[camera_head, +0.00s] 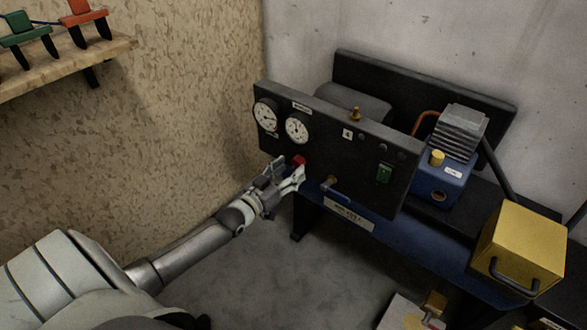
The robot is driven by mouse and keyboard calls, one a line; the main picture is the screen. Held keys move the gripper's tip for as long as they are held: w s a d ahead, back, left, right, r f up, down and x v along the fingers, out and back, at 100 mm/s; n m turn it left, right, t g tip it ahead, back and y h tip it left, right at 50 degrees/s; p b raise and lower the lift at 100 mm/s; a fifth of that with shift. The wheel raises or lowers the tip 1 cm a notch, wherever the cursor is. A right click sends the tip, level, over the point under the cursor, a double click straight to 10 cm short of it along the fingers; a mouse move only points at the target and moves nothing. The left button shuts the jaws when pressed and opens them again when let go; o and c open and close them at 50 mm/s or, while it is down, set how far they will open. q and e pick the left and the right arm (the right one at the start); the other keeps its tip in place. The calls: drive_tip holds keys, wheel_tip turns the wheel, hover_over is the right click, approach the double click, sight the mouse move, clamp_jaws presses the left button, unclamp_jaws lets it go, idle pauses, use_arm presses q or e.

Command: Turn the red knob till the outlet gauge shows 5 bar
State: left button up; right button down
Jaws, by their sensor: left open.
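The red knob (298,161) is on the lower left of a black panel (341,151), below two round white gauges. The left gauge (265,115) and the right gauge (297,129) face me. Their needles and numbers are too small to read, and I cannot tell which is the outlet gauge. My left gripper (287,172) is open at the knob, with its fingers around or just in front of it. The fingers partly hide the knob, and I cannot tell whether they touch it. My right gripper is not in view.
A brass outlet (330,182) sticks out right of the knob. A green switch (384,173) is farther right on the panel. A blue compressor (440,184) and a yellow box (520,250) stand at the right. A wooden shelf (70,62) is at the upper left.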

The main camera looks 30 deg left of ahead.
use_arm(q)
drive_tip(key=shift+w+d, duration=0.15)
drive_tip(key=shift+w, duration=1.05)
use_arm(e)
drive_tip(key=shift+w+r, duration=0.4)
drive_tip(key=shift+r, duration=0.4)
use_arm(q)
drive_tip(key=c, duration=1)
drive_tip(key=shift+m+p, duration=0.5)
drive_tip(key=shift+m, duration=0.4)
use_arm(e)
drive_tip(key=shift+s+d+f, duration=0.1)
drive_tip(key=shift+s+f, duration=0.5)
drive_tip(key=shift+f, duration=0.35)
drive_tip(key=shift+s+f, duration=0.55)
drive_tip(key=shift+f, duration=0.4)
use_arm(q)
drive_tip(key=o, duration=1)
drive_tip(key=s+a, duration=0.1)
drive_tip(key=s, duration=1.1)
